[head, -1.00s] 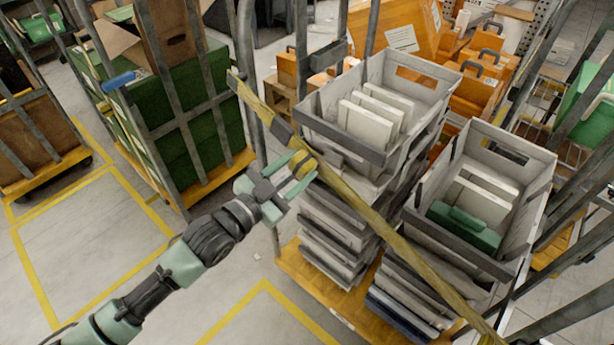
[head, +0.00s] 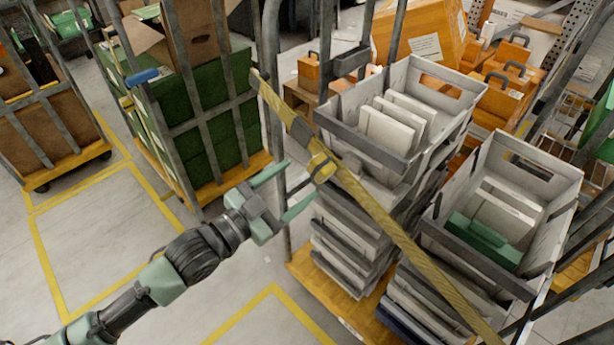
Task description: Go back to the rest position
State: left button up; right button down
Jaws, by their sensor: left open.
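My left gripper (head: 298,190) is in the middle of the head view, its two green fingers spread wide with nothing between them. It is just left of the yellow strap (head: 385,224) that runs diagonally across the front of the rack cart. A yellow and dark buckle (head: 321,167) on the strap lies just right of the fingertips, apart from them as far as I can tell. My right gripper is not in the picture.
Stacked grey crates (head: 372,150) stand on the cart behind the strap. A second grey crate (head: 560,206) at right holds white items and a green case (head: 483,241). A caged cart with green boxes (head: 205,140) stands at back left.

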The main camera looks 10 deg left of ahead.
pick_arm(q)
jog(key=shift+v, duration=1.05)
jog(key=shift+a, duration=0.1)
jog(key=w+a+f+n+g+y, duration=0.1)
jog(key=a+f+n+y, duration=0.2)
jog(key=f, duration=0.8)
jog(key=w+a+f+n+y, duration=0.1)
jog(key=w+a+f+y, duration=0.15)
jog(key=a+f, duration=0.55)
jog(key=s+a+f+n+g+y, duration=0.15)
jog(key=s+f, duration=0.25)
jog(key=f, duration=0.6)
jog(key=s+a+f+n+g+y, duration=0.15)
jog(key=s+f, duration=0.25)
jog(key=f, duration=0.5)
jog(key=s+a+f+n+g+y, duration=0.15)
jog(key=s+f+g, duration=0.25)
jog(key=s+f, duration=0.95)
jog(key=s+d+f+g, duration=0.1)
jog(key=s+f+g, duration=0.1)
jog(key=s, duration=0.5)
jog(key=s+d+f+g, duration=0.1)
jog(key=s+f, duration=0.3)
jog(key=s, duration=0.4)
jog(key=s+d+f+g, duration=0.2)
jog(key=s+f, duration=0.1)
jog(key=s, duration=0.5)
jog(key=shift+f+g+y, duration=0.3)
jog(key=shift+f, duration=0.05)
